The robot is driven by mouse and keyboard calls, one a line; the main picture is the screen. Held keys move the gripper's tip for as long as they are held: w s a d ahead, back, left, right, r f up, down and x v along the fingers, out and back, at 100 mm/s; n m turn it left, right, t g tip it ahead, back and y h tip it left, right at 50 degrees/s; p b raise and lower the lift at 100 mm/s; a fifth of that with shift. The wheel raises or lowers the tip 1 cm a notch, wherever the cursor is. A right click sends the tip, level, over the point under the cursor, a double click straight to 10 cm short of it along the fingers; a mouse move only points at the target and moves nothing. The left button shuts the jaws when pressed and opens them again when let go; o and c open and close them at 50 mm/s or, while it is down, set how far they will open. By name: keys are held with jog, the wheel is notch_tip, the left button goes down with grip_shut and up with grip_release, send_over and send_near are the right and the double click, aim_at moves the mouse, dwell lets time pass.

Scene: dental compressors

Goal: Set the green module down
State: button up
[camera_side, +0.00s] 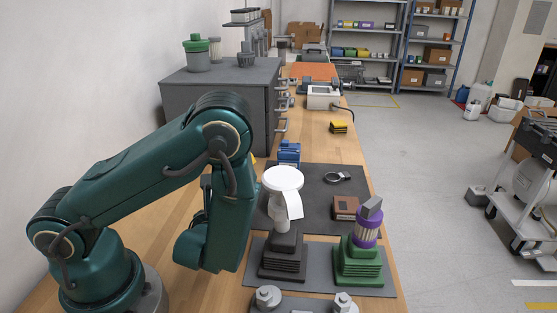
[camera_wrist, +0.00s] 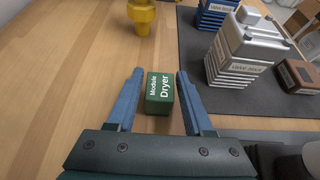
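The green module (camera_wrist: 159,90), a small dark green block with white lettering "Module Dryer", shows in the wrist view between the blue fingers of my gripper (camera_wrist: 160,76). The fingers stand on either side of it, and narrow strips of bare wood seem to show between them and the block. My gripper looks open around it. I cannot tell for certain whether the block rests on the wooden bench (camera_wrist: 70,80) or is just above it. In the side view, my arm hides the gripper and the module.
A dark mat (camera_wrist: 235,98) lies to the right with a silver valve stack (camera_wrist: 240,50), a blue block (camera_wrist: 215,14) and a brown block (camera_wrist: 299,76). A yellow part (camera_wrist: 141,14) stands beyond the module. The side view shows a green stack with a purple part (camera_side: 367,227). Wood at left is clear.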

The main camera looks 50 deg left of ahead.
jog(key=shift+o, duration=0.3)
jog(key=shift+r, duration=0.15)
jog(key=shift+s+d+r, duration=0.1)
jog(key=shift+d+r, duration=0.05)
jog(key=shift+d, duration=0.1)
jog(key=shift+v, duration=3.5)
jog(key=shift+a, duration=0.1)
jog(key=s+n+g, duration=0.1)
jog(key=n, duration=0.1)
jog(key=s+a+r+n+g, duration=0.1)
jog(key=n, duration=0.1)
jog(key=s+a+n+g, duration=0.1)
jog(key=n+g, duration=0.1)
jog(key=n, duration=0.1)
jog(key=shift+s+a+r+y, duration=0.2)
jog(key=shift+a+r+y, duration=0.05)
jog(key=shift+r+y, duration=0.15)
jog(key=s+d+r+n+h, duration=0.2)
jog(key=d+r+n+h, duration=0.6)
jog(key=n, duration=1.1)
jog(key=shift+d+r+n+h, duration=0.25)
jog(key=shift+r+h, duration=0.2)
jog(key=shift+h, duration=0.35)
